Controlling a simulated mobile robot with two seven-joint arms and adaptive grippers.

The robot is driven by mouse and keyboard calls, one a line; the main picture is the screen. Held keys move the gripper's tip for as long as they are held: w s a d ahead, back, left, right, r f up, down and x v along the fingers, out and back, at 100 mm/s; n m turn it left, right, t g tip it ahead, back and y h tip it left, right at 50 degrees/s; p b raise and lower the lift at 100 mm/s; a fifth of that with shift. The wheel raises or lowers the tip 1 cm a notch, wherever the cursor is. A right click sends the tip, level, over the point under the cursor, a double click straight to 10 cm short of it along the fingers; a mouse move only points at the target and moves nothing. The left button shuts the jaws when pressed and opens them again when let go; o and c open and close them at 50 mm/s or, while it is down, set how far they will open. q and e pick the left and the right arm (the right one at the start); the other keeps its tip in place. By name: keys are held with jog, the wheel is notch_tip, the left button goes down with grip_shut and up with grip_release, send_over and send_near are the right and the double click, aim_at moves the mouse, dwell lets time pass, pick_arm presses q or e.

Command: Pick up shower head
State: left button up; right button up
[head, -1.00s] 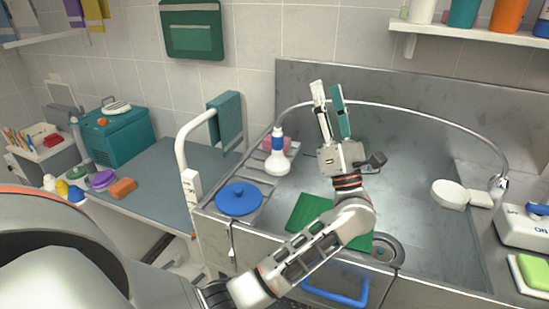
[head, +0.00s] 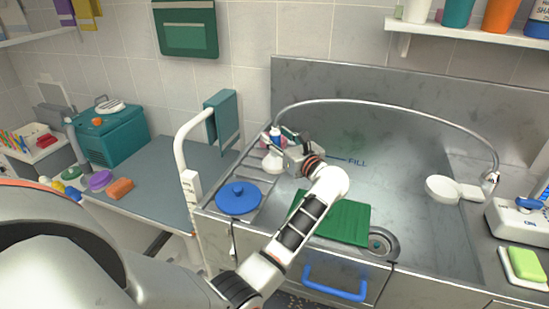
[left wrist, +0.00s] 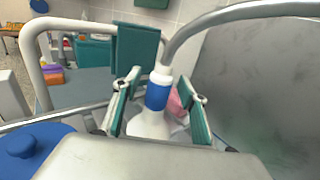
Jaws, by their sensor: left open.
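The shower head (head: 272,160) has a white bell and a blue grip band. It stands upright on the slatted rack at the tub's left end, with the grey hose (head: 390,107) joined to its top. In the left wrist view the shower head (left wrist: 158,90) is between my gripper's teal-padded fingers. My left gripper (head: 276,137) is open around the blue band, one finger on each side; I cannot tell whether either finger touches it. In the head view the gripper partly hides the shower head. My right gripper is not in view.
A blue lid (head: 238,198) lies on the rack in front of the shower head. A pink item (left wrist: 176,103) is just behind it. A green mat (head: 340,222) lies in the otherwise mostly clear tub.

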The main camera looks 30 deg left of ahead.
pick_arm(q)
jog(key=shift+w+a+f, duration=0.1)
jog(key=shift+w+a, duration=0.2)
jog(key=shift+a, duration=0.25)
grip_shut()
